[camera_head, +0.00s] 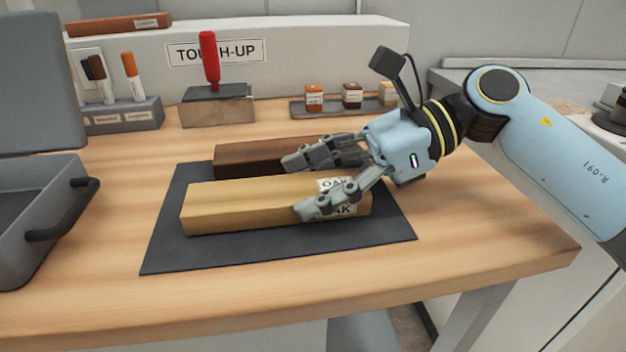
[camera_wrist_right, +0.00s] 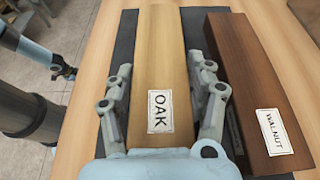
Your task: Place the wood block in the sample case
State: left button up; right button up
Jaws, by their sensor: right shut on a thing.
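The light oak wood block (camera_head: 265,205) lies lengthwise on a dark mat, and its OAK label also shows in the right wrist view (camera_wrist_right: 161,80). My right gripper (camera_head: 298,187) is shut on the oak block, one finger along each long side near its right end. The block appears to rest on the mat. The grey sample case (camera_head: 62,185) stands open at the left, its lid raised; its left part is cut off. My left gripper (camera_wrist_right: 64,72) shows small at the left of the right wrist view, away from the block; its jaws are too small to read.
A dark walnut block (camera_head: 250,158) lies close behind the oak block, also in the right wrist view (camera_wrist_right: 258,90). The mat (camera_head: 170,250) has bare space in front. A red-handled tool (camera_head: 209,60) in a stand, a marker holder (camera_head: 125,117) and small bottles (camera_head: 352,96) line the back.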

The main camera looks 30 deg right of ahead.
jog(key=shift+f, duration=0.15)
jog(key=o, duration=1.3)
jog(key=shift+r, duration=0.3)
jog(key=shift+s+d, duration=0.1)
jog(key=shift+d, duration=0.25)
jog(key=p+v, duration=0.2)
jog(key=v, duration=0.8)
jog(key=shift+r, duration=0.15)
jog(key=shift+o, duration=0.6)
jog(key=shift+s+d+r+p, duration=0.15)
jog(key=shift+d+p, duration=0.2)
jog(key=shift+d, duration=0.2)
jog(key=shift+a, duration=0.1)
